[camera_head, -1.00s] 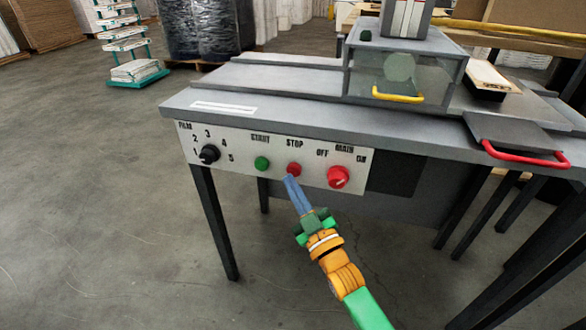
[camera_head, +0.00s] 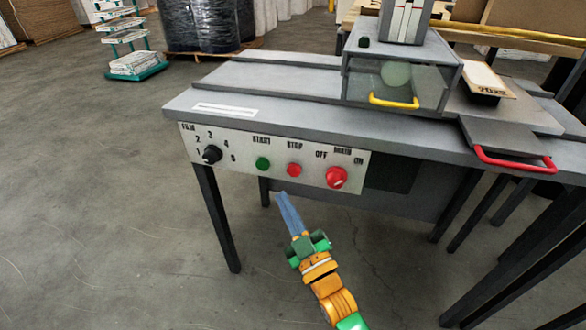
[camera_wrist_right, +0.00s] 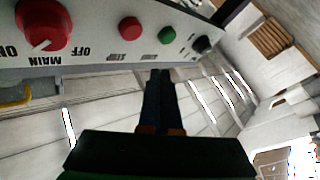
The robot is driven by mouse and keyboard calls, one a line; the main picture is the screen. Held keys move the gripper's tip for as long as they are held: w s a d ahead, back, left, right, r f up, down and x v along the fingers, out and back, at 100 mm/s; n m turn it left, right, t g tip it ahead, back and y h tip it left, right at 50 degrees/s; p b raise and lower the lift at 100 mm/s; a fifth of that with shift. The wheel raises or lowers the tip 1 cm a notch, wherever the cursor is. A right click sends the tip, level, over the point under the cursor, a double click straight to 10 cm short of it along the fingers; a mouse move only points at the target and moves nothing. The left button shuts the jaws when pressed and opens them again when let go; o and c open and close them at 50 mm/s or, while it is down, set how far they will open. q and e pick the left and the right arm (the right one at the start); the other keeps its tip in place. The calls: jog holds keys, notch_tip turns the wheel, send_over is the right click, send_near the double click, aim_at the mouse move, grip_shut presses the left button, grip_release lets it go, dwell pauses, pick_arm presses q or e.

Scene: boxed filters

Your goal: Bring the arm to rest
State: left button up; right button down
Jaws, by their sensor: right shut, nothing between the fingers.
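My right gripper (camera_head: 281,196) is shut and empty, its blue fingers together. It is in the air in front of and below the machine's white control panel (camera_head: 225,158), apart from it. In the right wrist view the shut fingers (camera_wrist_right: 160,75) point toward the panel's edge. The panel carries the red stop button (camera_head: 294,170), the green start button (camera_head: 262,164), the red main knob (camera_head: 336,177) and the black film knob (camera_head: 211,154). My left gripper is in neither view.
The grey machine table (camera_head: 300,125) stands on dark legs. A clear-sided chamber with a yellow handle (camera_head: 394,102) is on top. A red handle (camera_head: 515,162) juts out at right. Open concrete floor (camera_head: 90,200) lies to the left.

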dwell(0.6)
